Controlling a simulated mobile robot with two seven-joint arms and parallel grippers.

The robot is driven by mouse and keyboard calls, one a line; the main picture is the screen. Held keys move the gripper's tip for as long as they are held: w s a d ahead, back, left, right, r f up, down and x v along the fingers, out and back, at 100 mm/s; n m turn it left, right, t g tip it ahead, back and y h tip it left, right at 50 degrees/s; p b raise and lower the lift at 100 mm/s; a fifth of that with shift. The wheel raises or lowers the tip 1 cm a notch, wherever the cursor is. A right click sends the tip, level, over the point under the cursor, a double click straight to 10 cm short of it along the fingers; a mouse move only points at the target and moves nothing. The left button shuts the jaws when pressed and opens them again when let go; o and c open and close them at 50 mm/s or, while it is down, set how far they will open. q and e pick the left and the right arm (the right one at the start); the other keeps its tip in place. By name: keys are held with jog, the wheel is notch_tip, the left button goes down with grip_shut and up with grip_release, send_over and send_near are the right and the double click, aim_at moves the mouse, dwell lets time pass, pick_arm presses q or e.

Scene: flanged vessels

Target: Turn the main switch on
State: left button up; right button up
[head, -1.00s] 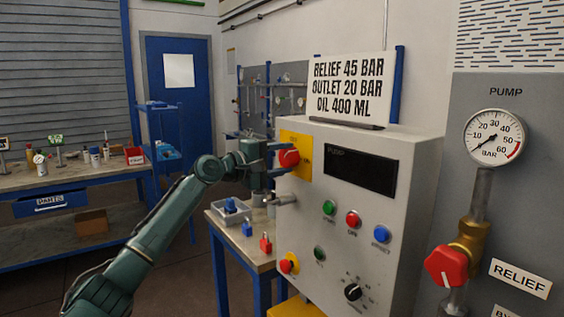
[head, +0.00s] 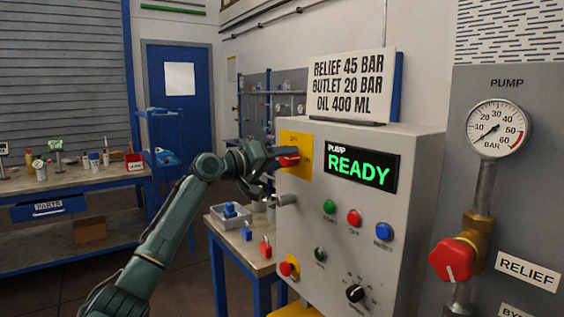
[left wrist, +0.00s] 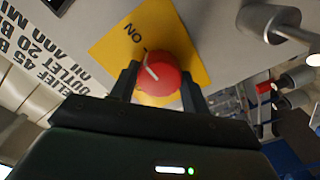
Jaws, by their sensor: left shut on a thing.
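The main switch is a red knob (left wrist: 160,74) on a yellow plate (head: 304,147) at the upper left of the grey pump cabinet (head: 420,160). In the left wrist view the plate bears the word ON, and the knob's white mark shows. My left gripper (left wrist: 160,84) is shut on the red knob, one finger on each side. In the head view my left gripper (head: 287,157) covers part of the knob. My right gripper is in neither view.
Below the display are green, red and blue buttons, a black selector (head: 355,293) and a red knob on yellow (head: 289,267). A small bench (head: 226,230) with padlocks stands left of the cabinet. A red relief valve handle (head: 452,260) is at the right.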

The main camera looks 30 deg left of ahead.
pick_arm(q)
jog(key=shift+f+m, duration=0.1)
jog(key=shift+m, duration=0.4)
jog(key=o, duration=1)
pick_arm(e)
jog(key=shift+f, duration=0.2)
pick_arm(q)
jog(key=shift+s, duration=0.1)
jog(key=shift+s+a, duration=0.15)
jog(key=shift+s, duration=0.1)
jog(key=b+v, duration=0.3)
jog(key=v, duration=0.9)
jog(key=shift+s, duration=0.2)
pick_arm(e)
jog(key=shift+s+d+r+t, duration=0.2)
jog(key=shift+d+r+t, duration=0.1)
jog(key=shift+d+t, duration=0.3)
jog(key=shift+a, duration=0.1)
